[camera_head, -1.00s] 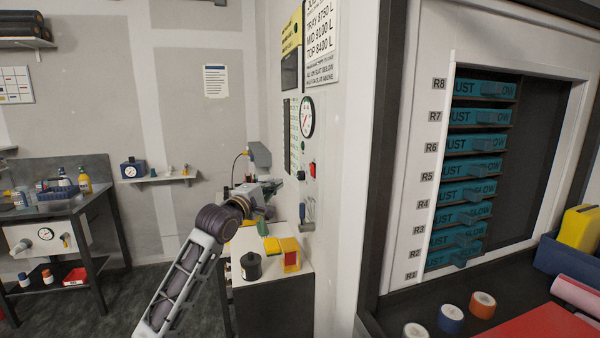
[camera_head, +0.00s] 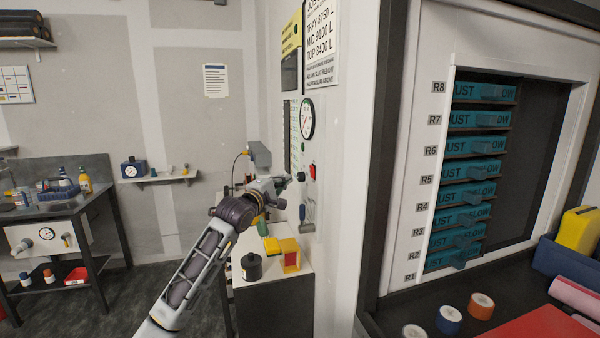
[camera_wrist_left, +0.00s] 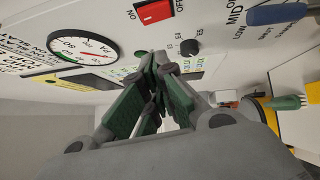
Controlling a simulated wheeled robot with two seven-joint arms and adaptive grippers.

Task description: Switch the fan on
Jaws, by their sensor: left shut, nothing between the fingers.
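A red rocker switch (camera_head: 313,171) is on the white wall panel below a round gauge (camera_head: 307,118). In the left wrist view the switch (camera_wrist_left: 155,12) sits in a black frame between the words ON and OFF. My left gripper (camera_head: 290,181) is in front of the panel, just left of the switch. In the left wrist view its green-padded fingers (camera_wrist_left: 158,68) are shut and empty, pointing toward the panel. A gap to the switch shows there. The fan itself is not recognisable. My right gripper is not in view.
A black knob (camera_wrist_left: 188,46) and a blue-handled lever (camera_wrist_left: 278,13) with LOW and MID marks are near the switch. A rack of teal trays (camera_head: 470,170) is at right.

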